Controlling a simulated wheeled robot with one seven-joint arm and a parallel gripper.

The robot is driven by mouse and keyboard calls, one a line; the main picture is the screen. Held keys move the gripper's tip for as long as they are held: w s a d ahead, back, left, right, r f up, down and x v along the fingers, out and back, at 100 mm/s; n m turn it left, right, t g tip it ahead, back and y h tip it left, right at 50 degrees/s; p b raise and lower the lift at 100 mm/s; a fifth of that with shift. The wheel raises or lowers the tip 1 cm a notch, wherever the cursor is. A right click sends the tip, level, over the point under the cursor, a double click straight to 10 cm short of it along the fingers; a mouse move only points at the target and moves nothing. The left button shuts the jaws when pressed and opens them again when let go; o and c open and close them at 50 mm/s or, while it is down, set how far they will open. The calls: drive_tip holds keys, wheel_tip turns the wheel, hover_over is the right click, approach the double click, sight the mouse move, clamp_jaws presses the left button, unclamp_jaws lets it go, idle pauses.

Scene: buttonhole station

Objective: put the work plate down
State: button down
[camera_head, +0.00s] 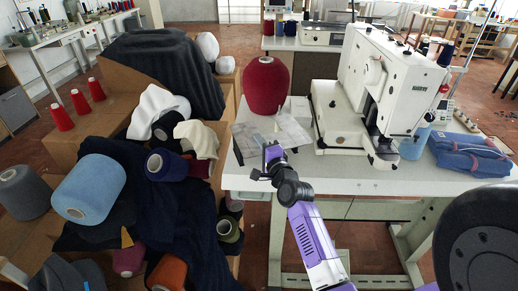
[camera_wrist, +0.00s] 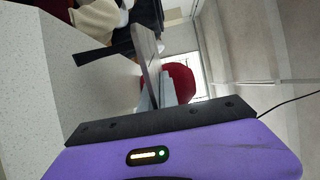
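The work plate (camera_head: 283,132) is a thin, flat, grey patterned plate at the left end of the white table in the head view. In the wrist view the plate (camera_wrist: 150,66) shows nearly edge-on, straight in front of my gripper's palm. My gripper (camera_head: 272,153) is at the plate's near edge and appears shut on it. The fingertips are small and partly hidden, so the grip itself shows poorly. I cannot tell whether the plate's underside touches the table.
A white sewing machine (camera_head: 375,85) stands right of the plate on the table (camera_head: 365,178). A red thread cone (camera_head: 265,86) stands just behind the plate. Folded blue cloth (camera_head: 470,153) lies at the right. Boxes with yarn cones and dark cloth (camera_head: 190,215) crowd the left side.

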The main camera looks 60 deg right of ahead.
drive_tip(key=shift+f, duration=0.6)
drive_tip(key=shift+f+b, duration=0.15)
drive_tip(key=shift+b, duration=0.15)
drive_tip(key=c, duration=1.6)
unclamp_jaws()
drive_tip(key=shift+f, duration=0.1)
